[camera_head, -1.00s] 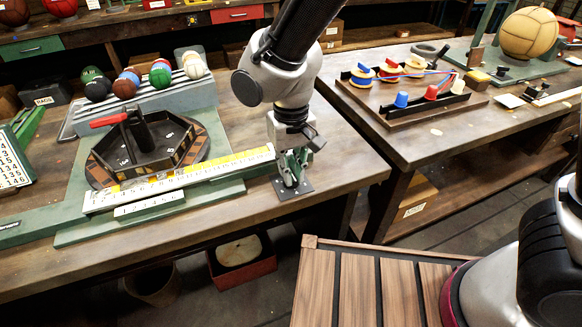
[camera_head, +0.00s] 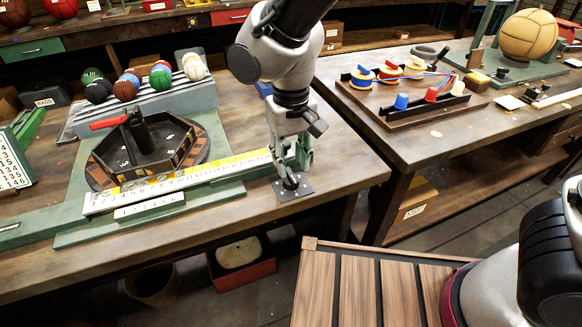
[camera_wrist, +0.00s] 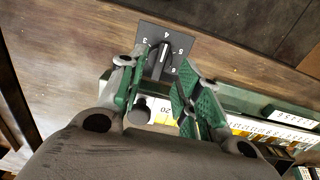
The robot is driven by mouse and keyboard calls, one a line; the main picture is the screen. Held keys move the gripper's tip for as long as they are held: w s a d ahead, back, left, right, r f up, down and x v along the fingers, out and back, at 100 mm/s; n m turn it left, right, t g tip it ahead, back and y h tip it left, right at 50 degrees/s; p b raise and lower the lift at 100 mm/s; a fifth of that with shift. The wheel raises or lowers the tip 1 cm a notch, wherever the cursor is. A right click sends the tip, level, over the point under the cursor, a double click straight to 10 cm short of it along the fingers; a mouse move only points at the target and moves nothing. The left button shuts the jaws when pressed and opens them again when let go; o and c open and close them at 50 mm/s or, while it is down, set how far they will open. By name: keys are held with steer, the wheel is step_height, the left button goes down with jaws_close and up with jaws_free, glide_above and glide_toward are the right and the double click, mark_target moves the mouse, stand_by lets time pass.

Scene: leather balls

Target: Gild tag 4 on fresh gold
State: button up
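A small dark plate (camera_head: 292,188) with a dial knob lies at the right end of the near bench. In the wrist view the plate (camera_wrist: 167,45) carries the numbers 3, 4, 5 and 6, and the knob's pale pointer line (camera_wrist: 164,52) points towards the 4. My gripper (camera_head: 292,168) is above the plate, pointing down. In the wrist view my gripper (camera_wrist: 163,68) has its green-padded fingers apart, one each side of the knob; I cannot tell whether they touch it. A hexagonal dark stand (camera_head: 150,155) with a red-handled lever (camera_head: 108,121) stands left of it.
A white and yellow numbered strip (camera_head: 180,179) runs along a green base up to near the plate. Coloured balls (camera_head: 125,88) sit on a grey rack behind. Another bench at right holds a board (camera_head: 410,100) with spools and a tan ball (camera_head: 528,35).

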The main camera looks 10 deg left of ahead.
mark_target(291, 174)
step_height(291, 174, up, 8)
steer(key=shift+r, duration=0.25)
steer(key=w+d+r, duration=0.1)
steer(key=d+r, duration=0.1)
steer(key=d, duration=1.2)
steer(key=d+r, duration=0.3)
steer(key=d, duration=1)
steer(key=s+d+r+m+t, duration=0.2)
steer(key=d+m, duration=0.1)
steer(key=d, duration=0.5)
steer(key=s+d+r+m+t, duration=0.2)
steer(key=s+d+m, duration=0.1)
steer(key=d, duration=0.6)
steer(key=shift+s, duration=0.3)
